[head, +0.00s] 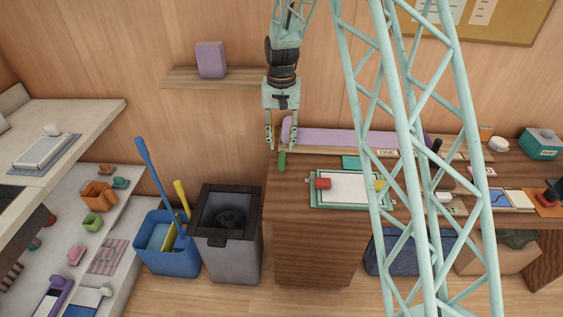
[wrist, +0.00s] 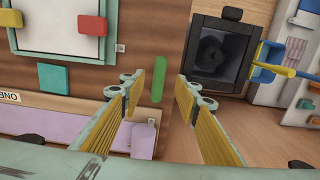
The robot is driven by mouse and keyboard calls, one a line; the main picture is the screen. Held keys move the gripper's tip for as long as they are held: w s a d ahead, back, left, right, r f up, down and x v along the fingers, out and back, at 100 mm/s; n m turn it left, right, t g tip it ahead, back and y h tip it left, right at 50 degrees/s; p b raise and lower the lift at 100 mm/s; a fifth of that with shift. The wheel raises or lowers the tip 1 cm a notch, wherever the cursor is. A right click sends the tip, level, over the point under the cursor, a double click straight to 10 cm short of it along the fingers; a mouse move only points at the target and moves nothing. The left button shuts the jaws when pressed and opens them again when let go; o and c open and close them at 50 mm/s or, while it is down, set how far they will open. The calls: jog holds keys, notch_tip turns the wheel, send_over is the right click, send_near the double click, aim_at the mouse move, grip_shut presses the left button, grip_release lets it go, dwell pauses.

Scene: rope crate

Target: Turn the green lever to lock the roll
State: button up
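The green lever (head: 282,160) is a short upright green bar at the left end of the desk, by the end of the long purple roll (head: 345,139). In the wrist view the lever (wrist: 158,79) shows beyond my fingers, nearer the left one, and the purple roll (wrist: 90,128) lies at lower left. My gripper (head: 282,142) points down just above the lever. Its two fingers are apart with nothing between them; in the wrist view the gripper (wrist: 171,78) is also open. I cannot tell whether a finger touches the lever.
A white-topped tray (head: 350,188) with a red block (head: 323,183) is right of the lever. A grey bin (head: 230,250) and a blue bin (head: 166,243) with tall handles stand on the floor at left. A wall shelf (head: 215,80) holds a purple box (head: 211,59).

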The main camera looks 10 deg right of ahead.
aim_at(282, 162)
notch_tip(282, 162, down, 9)
jog(key=shift+f+b, duration=0.15)
jog(key=shift+b, duration=0.7)
jog(key=shift+c, duration=0.9)
grip_shut()
